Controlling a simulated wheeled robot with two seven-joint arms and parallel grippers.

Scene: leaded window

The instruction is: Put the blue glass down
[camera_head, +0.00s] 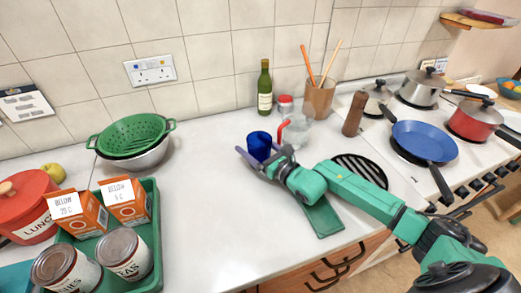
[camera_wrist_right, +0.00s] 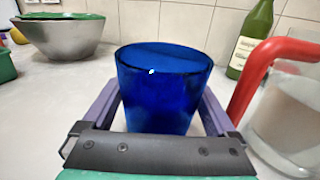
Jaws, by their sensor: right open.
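The blue glass (camera_head: 259,142) is upright at the worktop (camera_head: 205,200), in front of the green bottle. It also shows large and upright in the right wrist view (camera_wrist_right: 162,85). My right gripper (camera_head: 262,158) is open, with one purple finger on each side of the glass. In the right wrist view the gripper (camera_wrist_right: 160,120) hides the glass's base, so contact with the worktop is not clear. My left gripper is out of view.
A clear jug (camera_head: 297,133) with a red handle stands close right of the glass. The green bottle (camera_head: 264,88) and a utensil pot (camera_head: 319,98) stand behind. A green tray (camera_head: 157,245) with cans and boxes is at left. The worktop left of the glass is clear.

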